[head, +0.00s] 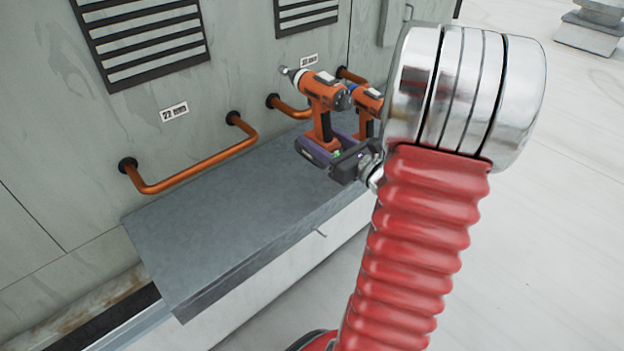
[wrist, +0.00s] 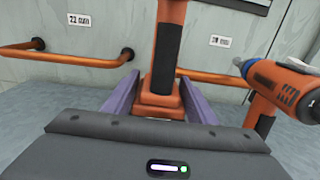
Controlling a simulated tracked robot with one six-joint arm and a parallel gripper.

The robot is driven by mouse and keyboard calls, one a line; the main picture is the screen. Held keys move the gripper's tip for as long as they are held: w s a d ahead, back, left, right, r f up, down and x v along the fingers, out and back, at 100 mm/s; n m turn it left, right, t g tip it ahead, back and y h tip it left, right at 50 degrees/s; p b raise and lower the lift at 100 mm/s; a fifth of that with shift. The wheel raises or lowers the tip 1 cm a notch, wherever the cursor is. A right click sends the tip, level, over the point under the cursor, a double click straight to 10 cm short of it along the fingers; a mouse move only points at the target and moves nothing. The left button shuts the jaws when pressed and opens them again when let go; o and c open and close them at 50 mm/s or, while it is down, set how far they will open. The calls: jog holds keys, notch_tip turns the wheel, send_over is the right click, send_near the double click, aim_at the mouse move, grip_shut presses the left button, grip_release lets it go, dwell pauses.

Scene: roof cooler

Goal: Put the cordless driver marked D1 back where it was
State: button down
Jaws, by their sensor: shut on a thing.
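An orange cordless driver (head: 322,92) with a black-backed grip stands upright in my gripper (head: 322,147), its nose pointing left in the head view. My gripper is shut on it low down. In the wrist view its handle (wrist: 163,60) and orange foot stand between the purple fingers of my gripper (wrist: 158,95). A second orange driver (head: 368,101) with a blue collar is behind and to the right, partly hidden. It also shows at the right of the wrist view (wrist: 275,90). I cannot read a D1 mark on either driver. Whether the held driver touches the grey ledge is unclear.
The grey ledge (head: 215,215) runs along the wall, its left part bare. A copper pipe handle (head: 195,170) sticks out from the wall above it, with another (head: 290,108) near the drivers. Small wall labels (head: 174,112) and dark vents (head: 145,45) are above.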

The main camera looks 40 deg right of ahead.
jog(key=shift+w+a+r, duration=0.1)
jog(key=shift+w+a, duration=0.1)
jog(key=shift+f, duration=2.9)
jog(key=shift+f, duration=0.1)
jog(key=shift+f, duration=2)
jog(key=c, duration=0.8)
grip_release()
jog(key=shift+a+f, duration=0.1)
jog(key=shift+f, duration=0.05)
jog(key=shift+o, duration=0.2)
